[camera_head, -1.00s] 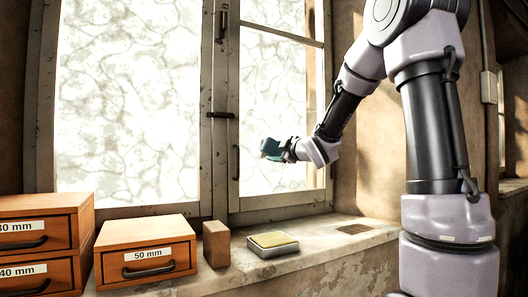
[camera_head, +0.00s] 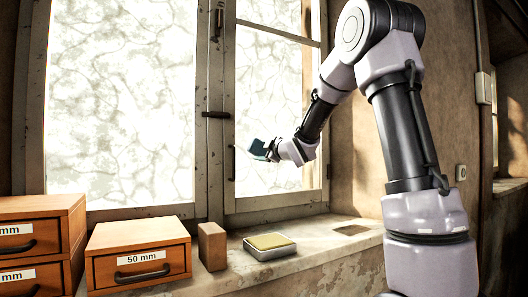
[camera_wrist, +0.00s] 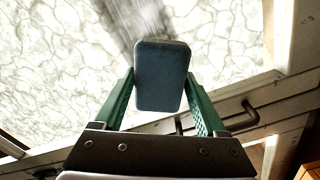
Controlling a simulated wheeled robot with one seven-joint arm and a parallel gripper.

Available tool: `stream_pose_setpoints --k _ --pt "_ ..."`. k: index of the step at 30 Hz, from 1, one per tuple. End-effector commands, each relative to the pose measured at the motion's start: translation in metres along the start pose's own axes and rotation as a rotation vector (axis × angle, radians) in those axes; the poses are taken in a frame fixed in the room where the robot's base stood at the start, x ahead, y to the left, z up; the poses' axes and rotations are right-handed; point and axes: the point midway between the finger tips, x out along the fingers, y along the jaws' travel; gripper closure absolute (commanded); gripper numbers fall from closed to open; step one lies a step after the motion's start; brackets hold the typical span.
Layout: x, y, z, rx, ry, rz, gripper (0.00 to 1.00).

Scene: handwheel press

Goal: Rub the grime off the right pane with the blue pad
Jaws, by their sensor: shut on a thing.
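The right pane (camera_head: 275,90) is bright and covered with a web of grey grime in its wooden frame. My gripper (camera_head: 262,151) is at the lower left of this pane, shut on the blue pad (camera_head: 257,149). In the wrist view, the pad (camera_wrist: 160,75) sits upright between the green fingers of my gripper (camera_wrist: 160,88), with the veined pane (camera_wrist: 215,40) behind it. A blurred grey streak crosses the glass above the pad. I cannot tell whether the pad touches the glass.
A dark window handle (camera_head: 232,163) is close left of the pad. On the sill (camera_head: 310,247) stand a tin with a yellow top (camera_head: 270,246), a brown block (camera_head: 212,246) and a 50 mm drawer box (camera_head: 138,255). A drawer stack (camera_head: 40,240) is at far left.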

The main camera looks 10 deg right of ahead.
Motion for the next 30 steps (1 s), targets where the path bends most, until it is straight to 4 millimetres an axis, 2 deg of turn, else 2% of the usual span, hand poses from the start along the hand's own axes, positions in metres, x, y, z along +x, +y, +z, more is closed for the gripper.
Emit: stream_pose_setpoints --k 16,30 --pt "0.0006 -0.0001 0.0001 0.000 0.000 0.000 0.70" --pt "0.0099 -0.0002 0.0001 0.000 0.000 0.000 0.70"
